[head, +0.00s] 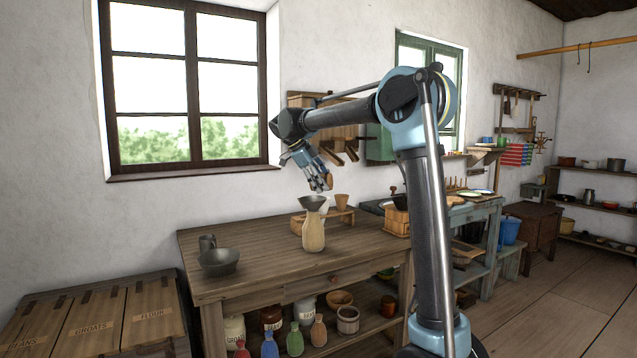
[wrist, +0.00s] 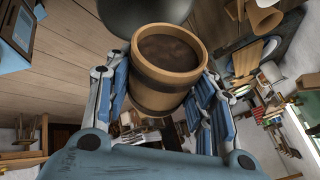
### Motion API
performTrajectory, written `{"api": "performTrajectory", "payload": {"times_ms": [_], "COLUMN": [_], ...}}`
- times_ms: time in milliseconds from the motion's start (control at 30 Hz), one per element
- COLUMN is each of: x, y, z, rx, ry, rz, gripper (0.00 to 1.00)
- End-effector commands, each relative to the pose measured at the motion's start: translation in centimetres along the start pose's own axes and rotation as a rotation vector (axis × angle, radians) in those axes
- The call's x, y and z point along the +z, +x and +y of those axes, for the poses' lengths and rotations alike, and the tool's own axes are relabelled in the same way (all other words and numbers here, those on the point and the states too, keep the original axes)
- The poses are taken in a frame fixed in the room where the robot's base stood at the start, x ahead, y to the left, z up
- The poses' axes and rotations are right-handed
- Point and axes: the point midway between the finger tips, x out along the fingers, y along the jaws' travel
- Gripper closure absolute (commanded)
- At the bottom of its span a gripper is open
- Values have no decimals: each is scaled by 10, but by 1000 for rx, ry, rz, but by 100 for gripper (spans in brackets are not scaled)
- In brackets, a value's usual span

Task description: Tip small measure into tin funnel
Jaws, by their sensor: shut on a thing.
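My gripper (head: 319,178) is shut on the small measure (head: 329,181), a little wooden cup with dark bands. In the wrist view the measure (wrist: 165,68) sits between the blue fingers, its mouth towards the camera and brown contents inside. The tin funnel (head: 312,202) is dark grey and sits in the top of a pale bottle-shaped vessel (head: 313,232) on the wooden table. The measure is above the funnel and slightly to its right, apart from it. A dark round shape at the top of the wrist view, partly cut off, looks like the funnel (wrist: 140,14).
A grey bowl (head: 218,262) and grey mug (head: 207,242) stand at the left of the table (head: 270,262). A wooden rack with another cup (head: 342,201) is behind the funnel. A wooden box (head: 397,219) stands to the right. The table's front middle is clear.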

Motion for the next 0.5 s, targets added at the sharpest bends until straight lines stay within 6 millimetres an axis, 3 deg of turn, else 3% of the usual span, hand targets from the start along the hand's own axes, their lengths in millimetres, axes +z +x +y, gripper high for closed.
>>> {"api": "performTrajectory", "payload": {"times_ms": [300, 500], "x": [-8, -14], "y": [18, 19], "z": [4, 3], "rx": [50, 81], "ry": [121, 198], "rz": [-287, -481], "gripper": [79, 79]}}
